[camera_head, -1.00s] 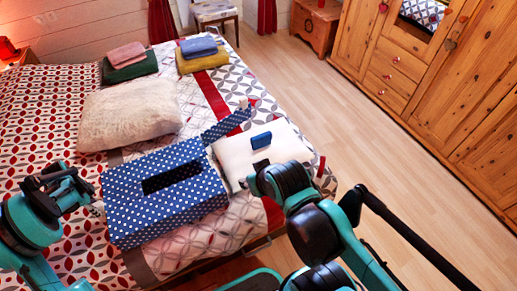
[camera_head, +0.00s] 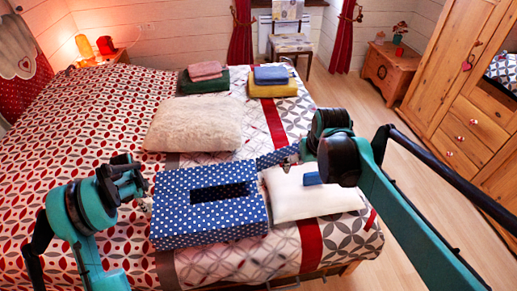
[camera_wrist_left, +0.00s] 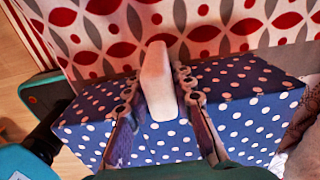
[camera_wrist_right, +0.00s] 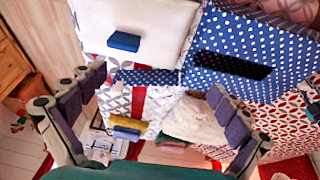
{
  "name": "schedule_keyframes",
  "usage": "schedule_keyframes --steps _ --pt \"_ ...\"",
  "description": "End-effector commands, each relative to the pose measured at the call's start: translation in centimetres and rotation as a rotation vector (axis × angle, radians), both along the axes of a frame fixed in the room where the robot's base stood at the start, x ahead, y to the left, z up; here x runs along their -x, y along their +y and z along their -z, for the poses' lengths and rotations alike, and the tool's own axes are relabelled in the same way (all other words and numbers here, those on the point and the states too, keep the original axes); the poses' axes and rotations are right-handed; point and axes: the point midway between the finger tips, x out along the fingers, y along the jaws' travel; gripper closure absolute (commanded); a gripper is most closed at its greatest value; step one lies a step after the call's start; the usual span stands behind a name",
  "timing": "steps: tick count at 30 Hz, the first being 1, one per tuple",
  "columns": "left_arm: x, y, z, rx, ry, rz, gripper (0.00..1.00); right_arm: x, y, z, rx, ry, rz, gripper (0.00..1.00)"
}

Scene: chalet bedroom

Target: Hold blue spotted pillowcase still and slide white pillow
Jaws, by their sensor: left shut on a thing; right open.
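The blue spotted pillowcase (camera_head: 172,213) lies box-like on the bed with a dark slot in its top. It also shows in the left wrist view (camera_wrist_left: 240,95) and the right wrist view (camera_wrist_right: 230,85). The white pillow (camera_head: 290,203) lies flat, close against its right side, with a small blue block (camera_head: 312,179) on top. My left gripper (camera_head: 143,199) is shut on a pale tab (camera_wrist_left: 158,80) at the pillowcase's left side. My right gripper (camera_wrist_right: 155,82) is open and empty above the pillow's far side; its arm partly hides it in the head view.
A cream fluffy cushion (camera_head: 193,126) lies behind the pillowcase. Folded towels (camera_head: 205,80) and further folded cloths (camera_head: 272,88) lie farther back on the bed. A blue spotted strip (camera_head: 276,157) extends behind the pillow. Open floor (camera_head: 412,200) lies right of the bed.

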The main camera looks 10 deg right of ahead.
Motion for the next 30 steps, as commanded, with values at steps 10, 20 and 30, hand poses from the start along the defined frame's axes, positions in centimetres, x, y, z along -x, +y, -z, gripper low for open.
schedule_keyframes --steps 10,20,30 --pt "0.0 0.0 0.0 0.0 0.0 0.0 1.0 -8.9 -5.5 4.2 -0.007 0.169 0.005 0.0" --pt "0.0 0.0 0.0 0.0 0.0 0.0 1.0 -14.2 -10.4 10.9 -0.031 0.305 0.002 0.0" --pt "0.0 0.0 0.0 0.0 -0.001 0.0 1.0 -15.3 -11.8 14.1 -0.042 0.347 0.0 0.0"
